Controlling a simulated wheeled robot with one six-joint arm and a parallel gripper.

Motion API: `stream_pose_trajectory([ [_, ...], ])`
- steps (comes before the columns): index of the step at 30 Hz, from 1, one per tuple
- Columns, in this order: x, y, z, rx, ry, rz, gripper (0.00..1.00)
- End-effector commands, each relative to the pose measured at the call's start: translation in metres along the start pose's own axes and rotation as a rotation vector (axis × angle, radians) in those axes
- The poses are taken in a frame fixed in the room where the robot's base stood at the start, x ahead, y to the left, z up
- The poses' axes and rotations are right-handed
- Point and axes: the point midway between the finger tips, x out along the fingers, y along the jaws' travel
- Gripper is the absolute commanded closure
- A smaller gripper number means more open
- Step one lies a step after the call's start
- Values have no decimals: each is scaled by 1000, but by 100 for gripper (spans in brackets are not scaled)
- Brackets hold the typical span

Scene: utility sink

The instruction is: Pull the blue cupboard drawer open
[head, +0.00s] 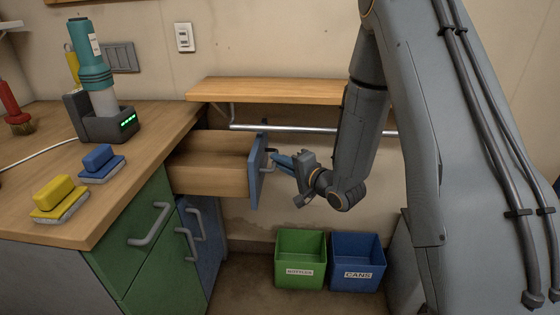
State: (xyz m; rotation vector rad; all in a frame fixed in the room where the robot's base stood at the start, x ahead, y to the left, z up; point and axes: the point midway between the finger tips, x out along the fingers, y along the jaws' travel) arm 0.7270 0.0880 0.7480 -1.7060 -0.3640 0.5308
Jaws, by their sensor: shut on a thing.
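The blue cupboard drawer (256,182) is pulled out from the right side of the wooden counter. Its blue front faces right, and its bare wooden side (207,177) shows. A metal handle (265,162) is on the blue front. My gripper (277,162) reaches in from the right and is shut on this handle. The fingertips partly hide the handle. The inside of the drawer looks empty from this angle.
A green bin (300,245) and a blue bin (357,248) stand on the floor below my gripper. A wooden shelf (275,90) with a metal rail is on the wall behind.

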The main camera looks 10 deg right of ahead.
Motion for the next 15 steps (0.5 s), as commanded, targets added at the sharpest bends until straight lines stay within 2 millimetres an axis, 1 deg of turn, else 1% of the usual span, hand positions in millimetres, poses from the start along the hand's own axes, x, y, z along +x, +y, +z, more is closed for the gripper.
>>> stream_pose_trajectory([
  [3, 0, 0, -1, -1, 2, 0, 100],
  [4, 0, 0, -1, -1, 2, 0, 84],
  [6, 0, 0, -1, -1, 2, 0, 72],
  [7, 0, 0, -1, 0, 2, 0, 71],
  [15, -1, 0, -1, 0, 2, 0, 71],
])
